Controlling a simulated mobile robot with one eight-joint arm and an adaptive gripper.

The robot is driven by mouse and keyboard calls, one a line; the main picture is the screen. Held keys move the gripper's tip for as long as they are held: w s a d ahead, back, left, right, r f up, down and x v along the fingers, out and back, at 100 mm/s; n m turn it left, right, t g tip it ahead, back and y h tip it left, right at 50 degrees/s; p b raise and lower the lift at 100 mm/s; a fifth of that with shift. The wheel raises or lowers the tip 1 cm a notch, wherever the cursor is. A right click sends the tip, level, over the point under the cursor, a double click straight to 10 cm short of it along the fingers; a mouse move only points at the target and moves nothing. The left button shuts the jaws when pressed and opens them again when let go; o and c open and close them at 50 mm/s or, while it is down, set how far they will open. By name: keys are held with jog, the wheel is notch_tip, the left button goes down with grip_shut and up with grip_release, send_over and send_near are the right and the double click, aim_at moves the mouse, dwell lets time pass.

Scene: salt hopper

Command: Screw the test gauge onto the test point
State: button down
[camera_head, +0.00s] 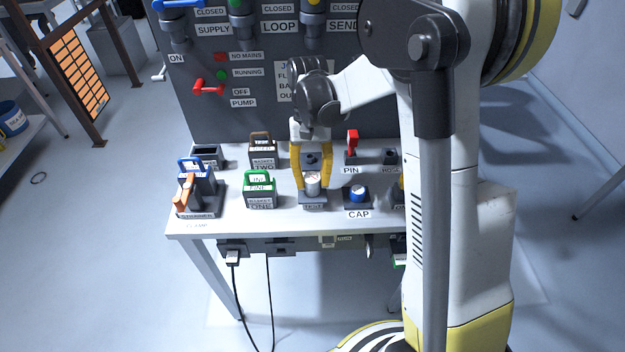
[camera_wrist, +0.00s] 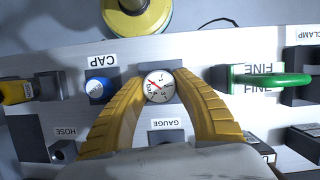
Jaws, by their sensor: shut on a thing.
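The test gauge (camera_wrist: 158,86) has a round white dial with a red needle, facing up into the wrist view. In the head view the gauge (camera_head: 312,184) is a pale cylinder between the yellow fingers of my gripper (camera_head: 312,188). My gripper (camera_wrist: 158,92) is shut on it, one finger at each side. The gauge is at a dark block (camera_head: 313,201) in the front row, in line with the cap. The joint under the gauge is hidden, so I cannot tell whether it is threaded on. The block by the GAUGE label (camera_wrist: 166,124) stands behind, without a gauge.
A blue cap (camera_head: 358,192) sits on a block just right of my gripper. A green-handled FINE block (camera_head: 260,188) stands to the left. Behind are a brown-handled block (camera_head: 262,148) and a red pin (camera_head: 352,143). A labelled panel (camera_head: 235,110) rises at the back.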

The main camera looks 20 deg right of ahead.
aim_at(312, 175)
jog(key=c, duration=1)
grip_release()
jog(key=v, duration=0.7)
jog(key=shift+w+r, duration=0.1)
jog(key=shift+r, duration=0.1)
jog(key=shift+o, duration=0.4)
